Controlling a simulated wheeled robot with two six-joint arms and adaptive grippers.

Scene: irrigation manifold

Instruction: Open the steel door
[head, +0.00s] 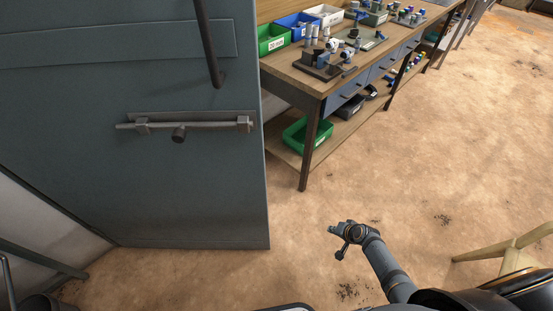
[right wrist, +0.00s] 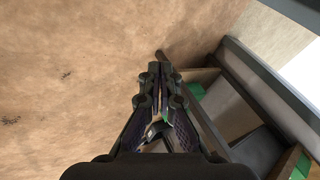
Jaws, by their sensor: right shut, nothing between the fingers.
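The steel door (head: 90,190) is a flat blue-grey panel filling the left of the head view. A dark bar handle (head: 207,45) stands on its upper part, bent in to the panel at its lower end. Below it a sliding bolt (head: 195,125) with a short knob lies level across two brackets. Whether the door is latched or ajar I cannot tell. My right gripper (head: 342,231) is shut and empty, above the floor to the right of the door and apart from it. It also shows in the right wrist view (right wrist: 160,78). My left gripper is not in view.
A wooden workbench (head: 310,84) stands right of the door, with bins and fittings on top and a green bin (head: 300,135) on its lower shelf. A wooden stool (head: 510,247) is at the right edge. The floor (head: 420,150) between is clear.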

